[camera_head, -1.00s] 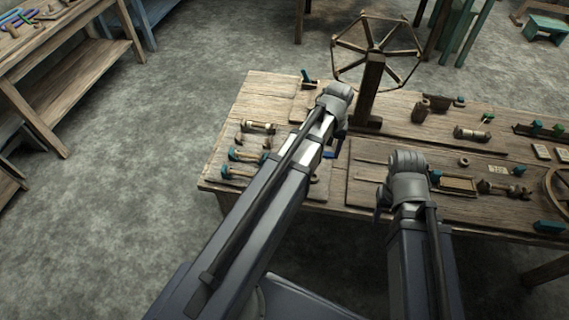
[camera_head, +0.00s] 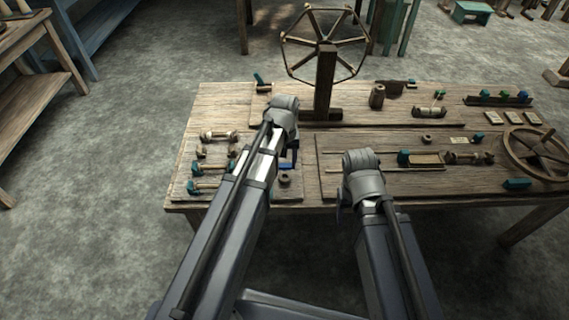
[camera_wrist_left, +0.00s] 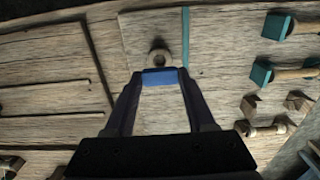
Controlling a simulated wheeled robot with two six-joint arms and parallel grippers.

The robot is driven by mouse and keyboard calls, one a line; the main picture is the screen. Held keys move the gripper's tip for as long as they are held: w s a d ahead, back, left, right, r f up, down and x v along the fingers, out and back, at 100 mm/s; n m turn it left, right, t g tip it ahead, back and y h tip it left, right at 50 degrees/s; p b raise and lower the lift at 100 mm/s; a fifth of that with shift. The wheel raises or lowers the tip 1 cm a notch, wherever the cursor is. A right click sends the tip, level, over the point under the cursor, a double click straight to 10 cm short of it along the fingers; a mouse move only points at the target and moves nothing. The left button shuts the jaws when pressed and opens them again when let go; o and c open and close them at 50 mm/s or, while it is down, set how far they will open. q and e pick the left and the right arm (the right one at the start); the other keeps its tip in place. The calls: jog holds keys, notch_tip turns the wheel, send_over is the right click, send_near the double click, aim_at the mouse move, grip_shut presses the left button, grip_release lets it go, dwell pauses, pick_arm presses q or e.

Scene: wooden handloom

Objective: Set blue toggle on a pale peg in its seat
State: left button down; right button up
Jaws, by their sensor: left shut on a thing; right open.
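The blue toggle (camera_wrist_left: 160,77) is pinched between the fingertips of my left gripper in the left wrist view. My left gripper (camera_head: 289,163) is over the left part of the table, mostly hidden behind its own arm in the head view. The toggle's pale peg is not visible in either view. A small round piece with a dark hole (camera_wrist_left: 159,57) lies just beyond the toggle in the left wrist view; I cannot tell whether they touch. My right gripper (camera_head: 341,206) is open near the table's front edge, its fingers partly hidden by the wrist.
Teal-headed pieces with pale pegs (camera_head: 206,185) lie in holders left of my left arm. A wooden spoked wheel on a post (camera_head: 325,75) stands behind the left gripper. A long board with a teal block (camera_head: 404,156) lies to the right.

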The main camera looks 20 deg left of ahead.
pick_arm(q)
jog(key=shift+f+b, duration=2.1)
jog(key=shift+f, duration=0.15)
jog(key=shift+c, duration=0.8)
grip_release()
jog(key=shift+r, duration=0.1)
notch_tip(320, 180, up, 8)
jog(key=p, duration=0.8)
jog(key=s+d+m+y, duration=0.1)
jog(key=s+d+m, duration=0.35)
jog(key=s, duration=0.35)
jog(key=s+d+m, duration=0.3)
jog(key=s+d, duration=0.3)
jog(key=s, duration=0.1)
notch_tip(320, 180, up, 18)
jog(key=p, duration=1.8)
jog(key=shift+w, duration=0.35)
jog(key=shift+n, duration=0.25)
